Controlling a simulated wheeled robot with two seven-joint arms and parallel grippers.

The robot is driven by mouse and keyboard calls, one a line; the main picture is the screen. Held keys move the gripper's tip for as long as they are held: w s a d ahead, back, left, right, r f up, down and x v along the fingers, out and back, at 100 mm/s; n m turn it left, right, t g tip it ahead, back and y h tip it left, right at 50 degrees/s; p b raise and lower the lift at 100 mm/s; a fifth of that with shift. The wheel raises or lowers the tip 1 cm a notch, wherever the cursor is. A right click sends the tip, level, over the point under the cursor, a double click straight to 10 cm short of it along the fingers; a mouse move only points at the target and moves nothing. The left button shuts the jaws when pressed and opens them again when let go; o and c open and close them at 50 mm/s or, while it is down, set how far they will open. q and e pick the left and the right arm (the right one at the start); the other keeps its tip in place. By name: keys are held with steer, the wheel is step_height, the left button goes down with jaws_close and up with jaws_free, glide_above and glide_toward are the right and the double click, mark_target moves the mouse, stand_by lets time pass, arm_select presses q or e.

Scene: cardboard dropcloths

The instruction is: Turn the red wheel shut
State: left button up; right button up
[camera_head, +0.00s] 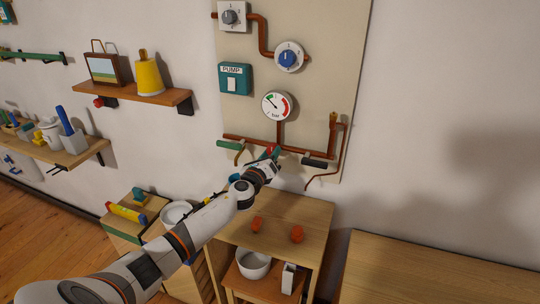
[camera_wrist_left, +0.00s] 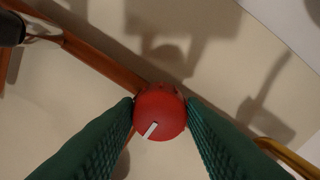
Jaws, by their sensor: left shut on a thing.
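The red wheel (camera_wrist_left: 160,108) sits on the copper pipe and carries a white mark that slants toward the lower left in the left wrist view. My left gripper (camera_wrist_left: 160,115) has its two green fingers on either side of the wheel, touching it. In the head view the wheel (camera_head: 272,149) is a small red patch at the tip of my left gripper (camera_head: 270,158), mostly hidden by it. My right gripper is not in view.
The copper pipe (camera_head: 300,152) runs along the panel (camera_head: 330,70), with a green handle (camera_head: 229,145) left of the wheel and a dark handle (camera_head: 314,163) right. A pressure gauge (camera_head: 277,106) is above. A small table (camera_head: 300,212) holding two orange things stands below.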

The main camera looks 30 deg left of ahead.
arm_select(q)
steer(key=shift+f, duration=0.1)
steer(key=o, duration=1)
steer(key=s, duration=0.4)
steer(key=s+d, duration=0.1)
steer(key=s, duration=0.3)
steer(key=s+d, duration=0.1)
steer(key=s, duration=0.3)
steer(key=shift+d+f+b, duration=0.1)
steer(key=shift+f+b, duration=0.05)
steer(key=shift+b, duration=0.2)
steer(key=shift+w, duration=0.1)
